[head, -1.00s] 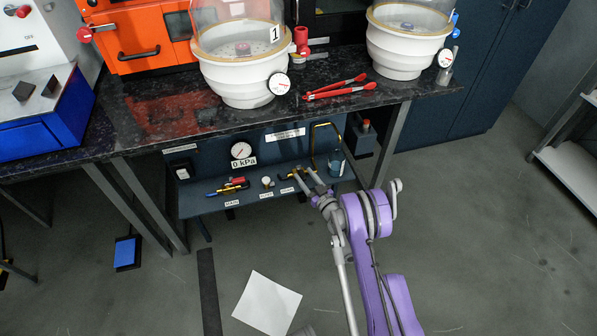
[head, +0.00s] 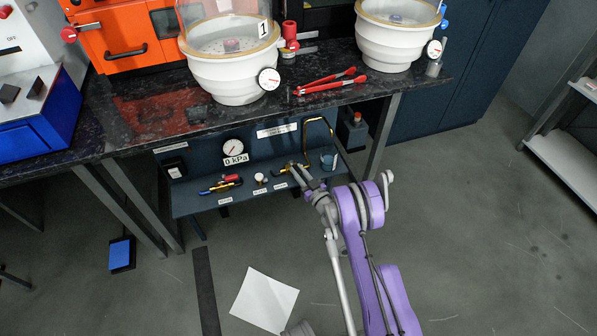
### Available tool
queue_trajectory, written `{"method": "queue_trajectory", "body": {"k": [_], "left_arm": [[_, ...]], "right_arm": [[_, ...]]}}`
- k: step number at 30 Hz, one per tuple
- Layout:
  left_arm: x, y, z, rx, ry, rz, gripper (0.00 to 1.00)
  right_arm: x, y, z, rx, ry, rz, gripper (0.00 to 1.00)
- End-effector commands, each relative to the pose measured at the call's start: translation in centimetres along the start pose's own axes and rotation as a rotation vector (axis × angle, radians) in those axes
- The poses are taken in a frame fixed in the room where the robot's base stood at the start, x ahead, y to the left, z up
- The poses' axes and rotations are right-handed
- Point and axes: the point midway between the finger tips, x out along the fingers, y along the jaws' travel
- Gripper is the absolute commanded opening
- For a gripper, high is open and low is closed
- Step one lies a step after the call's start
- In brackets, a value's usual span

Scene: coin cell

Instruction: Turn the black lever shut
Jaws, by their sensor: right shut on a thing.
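The black lever (head: 282,171) is at the right end of the row of brass valve parts on the dark blue shelf below the bench. It is small, and my gripper partly covers it. My right gripper (head: 298,167) reaches up from below and is shut on the lever. The lever's exact angle is hard to tell. My left gripper is not in view.
A 0 kPa dial (head: 233,147) is on the panel behind. The bench top (head: 330,67) overhangs the shelf.

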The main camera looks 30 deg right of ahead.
Motion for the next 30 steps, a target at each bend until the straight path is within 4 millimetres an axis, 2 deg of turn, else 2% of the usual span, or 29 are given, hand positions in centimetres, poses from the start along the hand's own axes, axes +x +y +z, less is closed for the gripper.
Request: {"method": "queue_trajectory", "body": {"k": [9,20,21,24,26,30], "left_arm": [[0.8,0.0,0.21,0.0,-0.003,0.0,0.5],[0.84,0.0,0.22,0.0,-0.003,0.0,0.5],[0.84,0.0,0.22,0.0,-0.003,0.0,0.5],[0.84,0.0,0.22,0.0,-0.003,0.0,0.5],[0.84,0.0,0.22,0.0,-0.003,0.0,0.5],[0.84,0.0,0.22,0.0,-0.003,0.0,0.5]], "right_arm": [[0.13,-0.53,-0.08,0.003,0.004,0.108,0.0],[0.06,-0.61,0.04,0.001,-0.003,0.125,0.0],[0.06,-0.61,0.05,0.001,-0.003,0.125,0.27],[0.06,-0.61,0.06,0.001,-0.003,0.124,0.45],[0.06,-0.61,0.05,0.001,-0.003,0.124,0.55],[0.07,-0.62,0.04,0.001,-0.003,0.124,0.55]]}}
